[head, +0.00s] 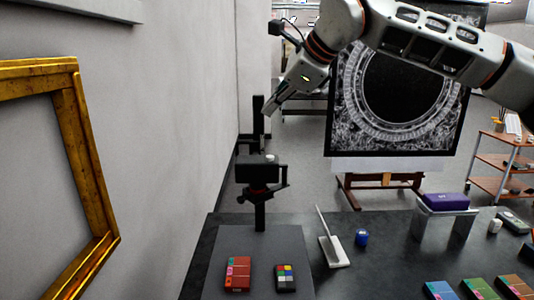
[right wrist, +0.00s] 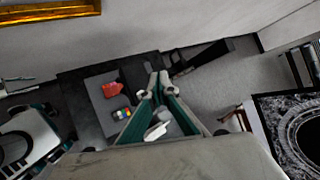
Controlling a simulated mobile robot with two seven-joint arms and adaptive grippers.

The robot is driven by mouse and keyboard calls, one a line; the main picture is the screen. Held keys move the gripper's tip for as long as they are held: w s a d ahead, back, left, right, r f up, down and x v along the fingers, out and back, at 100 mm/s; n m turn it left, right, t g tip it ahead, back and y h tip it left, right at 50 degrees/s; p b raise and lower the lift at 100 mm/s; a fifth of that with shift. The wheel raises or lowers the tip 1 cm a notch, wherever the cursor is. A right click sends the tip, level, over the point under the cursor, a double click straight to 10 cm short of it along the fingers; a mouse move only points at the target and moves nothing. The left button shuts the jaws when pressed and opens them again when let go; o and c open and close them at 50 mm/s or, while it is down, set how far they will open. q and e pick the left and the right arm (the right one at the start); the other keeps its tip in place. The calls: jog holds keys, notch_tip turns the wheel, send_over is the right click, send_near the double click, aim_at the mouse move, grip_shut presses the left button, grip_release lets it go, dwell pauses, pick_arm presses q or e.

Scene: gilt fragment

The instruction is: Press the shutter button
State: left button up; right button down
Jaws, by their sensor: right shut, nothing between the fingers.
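A black camera (head: 257,170) stands on a dark post at the back of the dark table. A small pale round spot, which looks like the shutter button (head: 270,157), shows on its top right. My right gripper (head: 270,111) reaches in from the upper right and points down to the left. It is shut and empty, above the camera and apart from it in the picture. In the right wrist view its fingers (right wrist: 158,80) meet at the tips; I cannot make out the button there.
A gilt frame (head: 84,160) hangs on the left wall. On the table (head: 365,275) are a red packet (head: 238,272), a color chart (head: 286,278), a white upright-plated item (head: 332,250), a blue cup (head: 362,237) and a purple box (head: 446,201) on a stand. A large picture (head: 455,110) stands behind.

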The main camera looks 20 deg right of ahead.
aim_at(272, 157)
pick_arm(q)
jog(key=shift+s+a+f, duration=0.1)
jog(key=shift+s, duration=0.05)
pick_arm(e)
jog(key=shift+r, duration=0.1)
